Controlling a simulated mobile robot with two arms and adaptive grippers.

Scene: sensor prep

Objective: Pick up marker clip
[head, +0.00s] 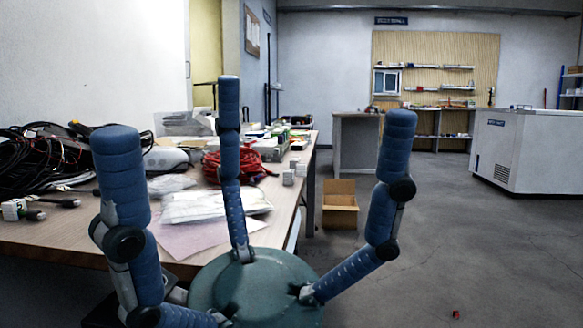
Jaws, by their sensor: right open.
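My right gripper (247,125) fills the front of the head view. Its three blue, jointed fingers rise from a round teal palm and stand wide apart, open, with nothing between them. A small red and dark thing (456,314) lies on the floor at the lower right, apart from the gripper. It is too small to tell whether it is the marker clip. I cannot pick out a marker clip for certain on the cluttered table, part of which the fingers hide. My left gripper is not in view.
A wooden table (75,240) at left holds black cables (45,160), a red cable coil (250,165) and clear bags (212,204). An open cardboard box (340,207) stands on the floor beside it. A white chest cabinet (530,150) stands at right. The floor between is clear.

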